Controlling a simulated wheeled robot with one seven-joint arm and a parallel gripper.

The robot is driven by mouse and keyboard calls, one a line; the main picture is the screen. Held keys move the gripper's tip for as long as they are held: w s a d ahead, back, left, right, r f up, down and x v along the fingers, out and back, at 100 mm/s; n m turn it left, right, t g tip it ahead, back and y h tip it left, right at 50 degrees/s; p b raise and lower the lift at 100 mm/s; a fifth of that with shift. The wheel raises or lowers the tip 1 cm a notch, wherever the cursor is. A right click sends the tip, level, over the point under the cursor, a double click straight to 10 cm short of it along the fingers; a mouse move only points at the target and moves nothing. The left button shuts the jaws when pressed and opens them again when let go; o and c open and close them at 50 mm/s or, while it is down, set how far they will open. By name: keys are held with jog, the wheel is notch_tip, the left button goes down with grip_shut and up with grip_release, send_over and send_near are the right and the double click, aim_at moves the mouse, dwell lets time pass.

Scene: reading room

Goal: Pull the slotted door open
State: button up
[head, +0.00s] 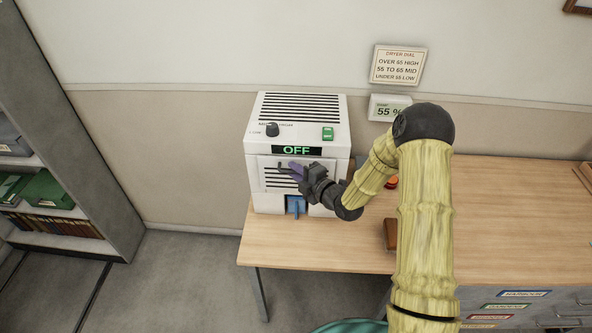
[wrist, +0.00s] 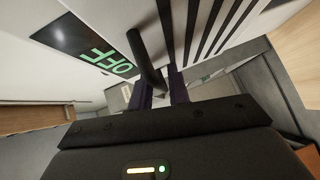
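The slotted door (head: 270,181) is on the front of a white dryer box, below its OFF display; it looks closed. Its dark slots also show in the wrist view (wrist: 216,35). A dark bar handle (wrist: 146,50) stands out from the door and runs down toward my fingers in the wrist view. My gripper (head: 290,172) is in front of the door's upper part, with purple fingertips. In the wrist view the fingers (wrist: 160,92) stand apart, with the bar's near end at the gap. Whether they touch the bar is unclear. My gripper covers part of the door.
The dryer (head: 300,104) stands at the left end of a wooden table (head: 335,242). A dark knob (head: 272,129) and green switch (head: 328,133) are on top. A blue part (head: 296,205) is below the door. A bookshelf (head: 75,125) is left, with clear floor between.

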grip_shut()
jog(key=shift+s+a+f+b, duration=0.15)
jog(key=shift+f+b, duration=0.1)
jog(key=shift+b, duration=0.55)
